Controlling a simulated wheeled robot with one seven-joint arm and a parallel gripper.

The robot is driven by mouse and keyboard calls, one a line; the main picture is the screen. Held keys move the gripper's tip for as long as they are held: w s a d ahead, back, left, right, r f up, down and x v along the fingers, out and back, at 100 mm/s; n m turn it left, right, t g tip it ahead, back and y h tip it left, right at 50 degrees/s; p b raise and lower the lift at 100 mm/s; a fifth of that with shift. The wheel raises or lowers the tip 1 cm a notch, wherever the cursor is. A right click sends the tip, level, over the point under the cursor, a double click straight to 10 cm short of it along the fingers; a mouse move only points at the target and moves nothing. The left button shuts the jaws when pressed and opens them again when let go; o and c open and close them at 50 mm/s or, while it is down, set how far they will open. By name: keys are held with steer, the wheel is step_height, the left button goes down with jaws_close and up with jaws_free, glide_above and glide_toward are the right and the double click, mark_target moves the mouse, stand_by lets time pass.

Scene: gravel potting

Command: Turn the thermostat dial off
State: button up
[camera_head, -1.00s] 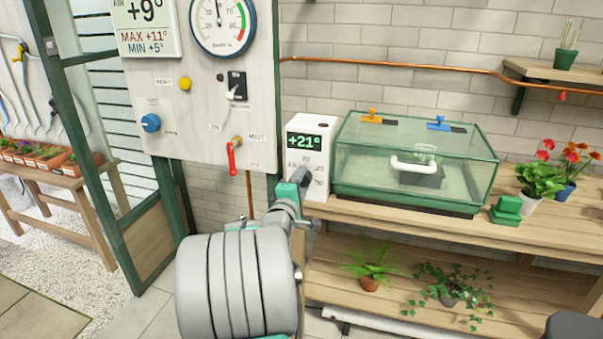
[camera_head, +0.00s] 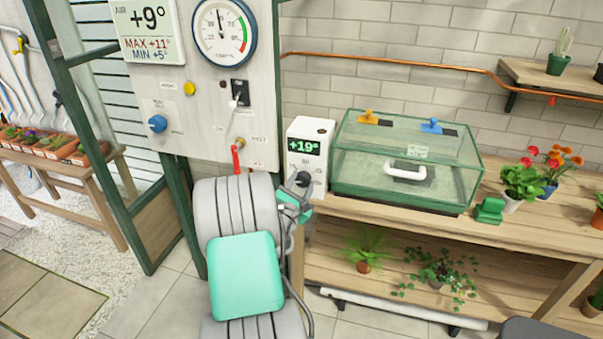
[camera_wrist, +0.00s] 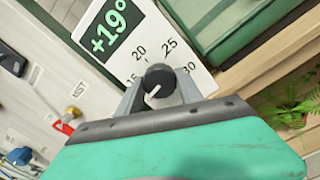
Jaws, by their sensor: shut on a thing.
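The thermostat is a white box (camera_head: 322,133) at the left end of the wooden bench, and its green display reads +19°. It also shows in the wrist view (camera_wrist: 180,30), with the numbers 15, 20, 25 and 30 around a black dial (camera_wrist: 158,82). A white pointer mark on the dial points to the lower left of the wrist picture. My gripper (camera_wrist: 160,92) is shut on the dial, with a grey finger on either side. In the head view my gripper (camera_head: 302,182) is at the front of the box and hides much of the dial.
A glass case with a green frame (camera_head: 405,205) stands right of the thermostat. A panel with a blue knob (camera_head: 157,124), a red lever (camera_head: 237,158) and a gauge (camera_head: 223,30) is at the left. Potted flowers (camera_head: 521,183) stand on the bench (camera_head: 430,230).

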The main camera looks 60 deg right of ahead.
steer(key=shift+n+p, duration=2.1)
steer(key=shift+n, duration=0.1)
steer(key=o, duration=1.4)
steer(key=a, duration=0.2)
steer(key=s+a+b, duration=0.1)
steer(key=a, duration=0.2)
steer(key=a+b, duration=0.1)
steer(key=a, duration=0.1)
steer(key=shift+s+a, duration=0.2)
steer(key=shift+a, duration=0.15)
